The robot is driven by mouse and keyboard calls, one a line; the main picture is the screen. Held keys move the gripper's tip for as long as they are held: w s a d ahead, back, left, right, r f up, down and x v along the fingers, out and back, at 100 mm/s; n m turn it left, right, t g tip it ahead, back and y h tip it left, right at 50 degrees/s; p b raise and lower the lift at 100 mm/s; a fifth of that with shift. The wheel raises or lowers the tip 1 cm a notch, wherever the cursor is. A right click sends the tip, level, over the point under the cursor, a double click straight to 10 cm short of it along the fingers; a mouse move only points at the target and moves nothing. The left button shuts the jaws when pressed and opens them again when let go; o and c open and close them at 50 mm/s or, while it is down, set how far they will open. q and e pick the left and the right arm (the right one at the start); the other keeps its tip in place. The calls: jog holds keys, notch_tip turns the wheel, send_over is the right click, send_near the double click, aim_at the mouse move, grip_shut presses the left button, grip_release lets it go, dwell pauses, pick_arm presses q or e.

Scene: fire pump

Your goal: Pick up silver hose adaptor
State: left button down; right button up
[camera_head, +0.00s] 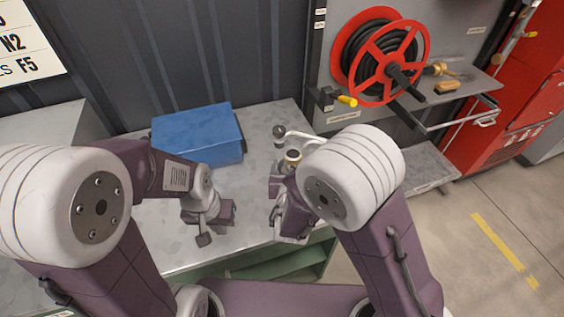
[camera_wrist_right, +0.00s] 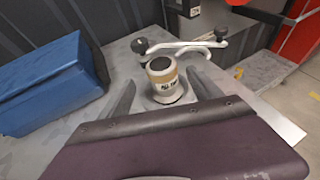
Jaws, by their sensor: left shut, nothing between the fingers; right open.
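My right gripper (camera_wrist_right: 161,79) is open, with one finger on each side of the cylinder in the wrist view. Contact cannot be told. In the head view my right gripper (camera_head: 280,178) is partly covered by its arm. My left gripper (camera_head: 204,239) is shut and empty over the worktop's front part.
A blue box (camera_head: 198,135) stands on the worktop (camera_head: 255,145) at the back left. A white bent pipe with dark knobs (camera_wrist_right: 185,45) lies just behind the cylinder. A red hose reel (camera_head: 380,58) hangs on the grey panel to the right. Red cabinets stand further right.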

aim_at(293, 162)
jog(key=x, duration=0.3)
jog(key=shift+w+d+f, duration=0.2)
jog(key=shift+w+d, duration=0.05)
jog(key=shift+d, duration=0.05)
jog(key=shift+w+a, duration=0.15)
jog(key=shift+w, duration=0.1)
jog(key=x, duration=0.5)
jog(key=shift+w+f, duration=0.2)
jog(key=shift+f, duration=0.15)
grip_shut()
